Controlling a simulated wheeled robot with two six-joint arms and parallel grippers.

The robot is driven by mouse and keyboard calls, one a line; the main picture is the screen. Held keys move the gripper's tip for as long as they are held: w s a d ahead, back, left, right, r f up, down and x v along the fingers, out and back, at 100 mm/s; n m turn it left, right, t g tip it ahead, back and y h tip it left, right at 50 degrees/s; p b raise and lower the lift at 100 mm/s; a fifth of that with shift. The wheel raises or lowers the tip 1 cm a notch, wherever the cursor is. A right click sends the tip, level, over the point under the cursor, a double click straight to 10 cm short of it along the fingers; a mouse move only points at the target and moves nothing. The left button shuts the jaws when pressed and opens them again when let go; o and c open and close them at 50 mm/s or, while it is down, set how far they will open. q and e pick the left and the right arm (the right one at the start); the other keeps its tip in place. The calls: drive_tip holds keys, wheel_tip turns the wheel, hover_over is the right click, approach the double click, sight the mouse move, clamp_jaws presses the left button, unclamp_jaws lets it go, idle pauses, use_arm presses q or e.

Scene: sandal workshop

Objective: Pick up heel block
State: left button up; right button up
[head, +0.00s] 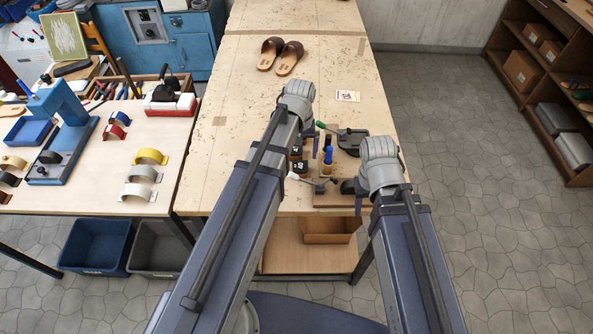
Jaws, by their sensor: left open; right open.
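I cannot pick out a heel block for sure. A small dark block with pale marks (298,167) sits on the wooden table, partly hidden by my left arm. My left gripper (300,148) is open, below its grey wrist and largely hidden by the arm. My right gripper (357,188) is open beside a brown board with a lever clamp (329,199) at the table's front edge. Neither gripper visibly holds anything.
A blue-and-yellow bottle (328,156) and a black green-handled tool (352,142) stand between my arms. Brown sandals (290,58) and a label card (348,96) lie farther back. The left bench (100,195) holds a blue press (60,105) and curved straps.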

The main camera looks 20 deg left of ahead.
sight(300, 165)
use_arm(q)
drive_tip(key=shift+f, duration=0.1)
drive_tip(key=shift+d+f+b, duration=0.1)
drive_tip(key=shift+f+b, duration=0.1)
drive_tip(key=shift+b, duration=0.1)
wheel_tip(300, 165, down, 2)
drive_tip(key=shift+f+b, duration=0.1)
drive_tip(key=shift+b, duration=0.95)
drive_tip(key=f+b, duration=0.5)
drive_tip(key=shift+w, duration=0.35)
clamp_jaws()
drive_tip(key=shift+r, duration=0.2)
